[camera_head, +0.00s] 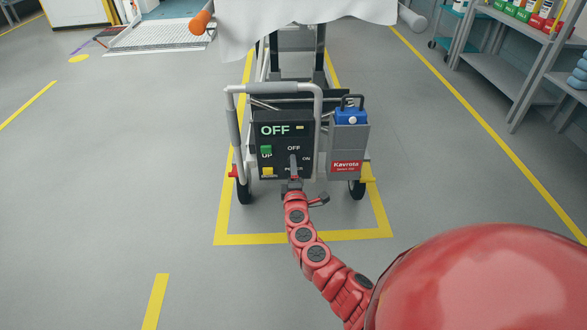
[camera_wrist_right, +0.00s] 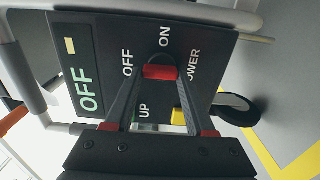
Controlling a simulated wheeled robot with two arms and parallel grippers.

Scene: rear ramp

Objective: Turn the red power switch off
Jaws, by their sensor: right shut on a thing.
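The black control panel (camera_head: 262,140) is on the wheeled cart, and its green display (camera_head: 275,130) reads OFF. My right gripper (camera_head: 294,162) reaches the panel's lower right, by the POWER, ON and OFF labels. In the right wrist view its two dark fingers converge and are shut on the red power switch (camera_wrist_right: 160,72), near the ON label. The fingers hide most of the switch, so I cannot tell its position from its shape. The display (camera_wrist_right: 88,100) also reads OFF there. My left gripper is in neither view.
A green button (camera_head: 266,150) and a yellow button (camera_head: 268,171) sit left of my gripper. A grey handle bar (camera_head: 232,125) frames the panel. A grey box with a blue top (camera_head: 350,117) stands at its right.

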